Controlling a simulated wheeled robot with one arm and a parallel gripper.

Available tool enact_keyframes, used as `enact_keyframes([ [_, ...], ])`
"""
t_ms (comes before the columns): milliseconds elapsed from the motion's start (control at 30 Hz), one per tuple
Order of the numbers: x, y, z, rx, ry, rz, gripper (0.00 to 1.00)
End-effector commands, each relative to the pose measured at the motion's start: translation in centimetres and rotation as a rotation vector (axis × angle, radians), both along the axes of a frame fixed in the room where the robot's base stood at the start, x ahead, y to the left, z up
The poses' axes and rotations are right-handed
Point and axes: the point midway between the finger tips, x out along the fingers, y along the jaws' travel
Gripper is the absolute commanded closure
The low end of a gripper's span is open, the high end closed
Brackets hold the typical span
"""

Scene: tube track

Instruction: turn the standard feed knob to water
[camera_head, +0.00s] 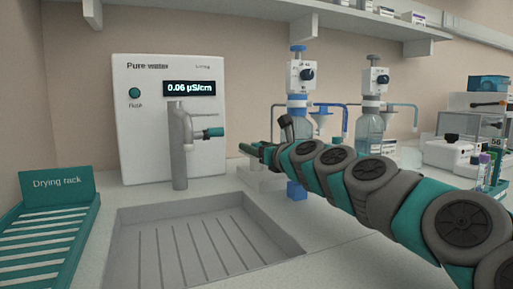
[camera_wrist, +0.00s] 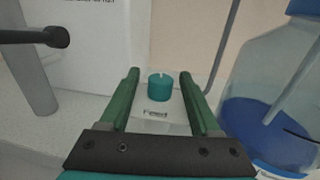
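In the wrist view a teal round knob (camera_wrist: 160,88) with a pale mark on top stands on a white base. A small label (camera_wrist: 156,113) lies in front of it, too small to read. I take this for the standard feed knob. My gripper (camera_wrist: 159,76) is open, with one green finger on each side of the knob and a gap to both. In the head view my gripper (camera_head: 248,149) is above a pale box (camera_head: 262,179) at the back of the bench; the knob is not clearly visible there.
A pure water unit (camera_head: 140,140) with a grey tap column (camera_head: 178,150) stands left of my gripper. Two dispenser bottles, blue-topped (camera_head: 299,75) and grey-topped (camera_head: 375,80), stand behind my arm. A sink (camera_head: 135,250) and a teal drying rack (camera_head: 55,180) are in front left.

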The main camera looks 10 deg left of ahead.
Motion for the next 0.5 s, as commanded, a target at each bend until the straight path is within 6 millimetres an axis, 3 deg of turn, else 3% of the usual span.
enact_keyframes([
  [67, 0.01, -0.01, -0.01, 0.000, 0.000, 0.000, 0.45],
  [500, 0.00, 0.00, -0.04, -0.001, 0.001, 0.000, 0.95],
])
